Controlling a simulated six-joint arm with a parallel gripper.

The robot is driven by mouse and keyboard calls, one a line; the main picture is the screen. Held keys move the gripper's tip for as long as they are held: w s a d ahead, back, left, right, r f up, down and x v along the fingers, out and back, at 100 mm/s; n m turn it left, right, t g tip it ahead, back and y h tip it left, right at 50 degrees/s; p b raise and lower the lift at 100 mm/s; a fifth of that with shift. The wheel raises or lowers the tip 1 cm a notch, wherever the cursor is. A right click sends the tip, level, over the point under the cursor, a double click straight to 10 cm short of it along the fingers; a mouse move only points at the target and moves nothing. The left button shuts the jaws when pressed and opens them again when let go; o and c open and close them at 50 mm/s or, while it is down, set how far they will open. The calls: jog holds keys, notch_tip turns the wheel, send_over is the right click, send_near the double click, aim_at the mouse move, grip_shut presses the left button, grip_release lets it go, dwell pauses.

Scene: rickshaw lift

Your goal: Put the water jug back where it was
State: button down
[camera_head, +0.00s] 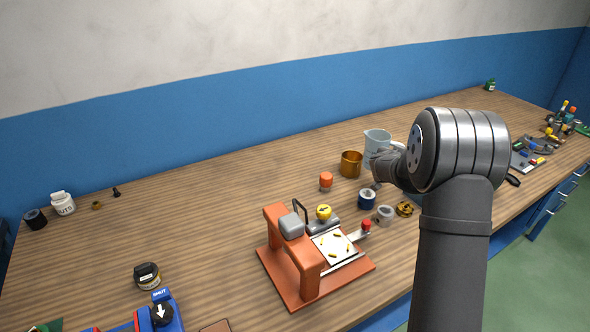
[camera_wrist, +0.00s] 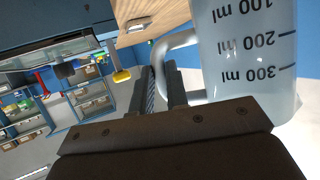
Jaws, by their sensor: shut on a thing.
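The water jug (camera_head: 377,140) is a pale, see-through measuring jug. It stands out beyond my wrist in the head view, to the right of the copper mug. In the wrist view the jug (camera_wrist: 250,60) fills the right side, with its millilitre marks upside down in the picture. My gripper (camera_wrist: 163,75) is shut on the jug's handle (camera_wrist: 180,40). In the head view my wrist and arm hide the fingers and the jug's lower right part. I cannot tell whether the jug's base touches the bench.
A copper mug (camera_head: 351,164) stands close to the jug's left. An orange-capped container (camera_head: 326,181), a dark blue cup (camera_head: 366,199) and a grey roll (camera_head: 385,214) stand nearer. An orange press (camera_head: 290,262) is at front centre. The bench's back left is mostly clear.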

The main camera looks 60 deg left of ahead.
aim_at(368, 144)
jog(key=shift+m+t+h, duration=0.4)
jog(key=shift+m+h, duration=0.4)
jog(key=shift+h, duration=0.1)
jog(key=s+a+r, duration=0.1)
jog(key=s+a, duration=0.1)
jog(key=s+a+r, duration=0.1)
jog(key=s+a, duration=0.4)
jog(key=a, duration=0.1)
jog(key=shift+s+r, duration=0.15)
jog(key=shift+r, duration=0.25)
jog(key=s+a+m+h, duration=0.15)
jog(key=s+a, duration=0.25)
jog(key=s, duration=0.5)
jog(key=shift+s+a+f, duration=1.35)
jog(key=shift+a+f, duration=0.2)
jog(key=shift+f, duration=0.35)
jog(key=shift+s+a+f, duration=1.35)
jog(key=shift+a+f, duration=0.2)
jog(key=shift+f, duration=0.3)
jog(key=shift+s+a+f, duration=1.35)
jog(key=shift+a+f, duration=0.2)
jog(key=shift+f, duration=0.35)
jog(key=c, duration=1.8)
grip_release()
jog(key=shift+f, duration=0.2)
jog(key=shift+c, duration=0.2)
jog(key=o, duration=0.4)
jog(key=shift+o, duration=0.2)
jog(key=shift+r, duration=0.15)
jog(key=v, duration=1.2)
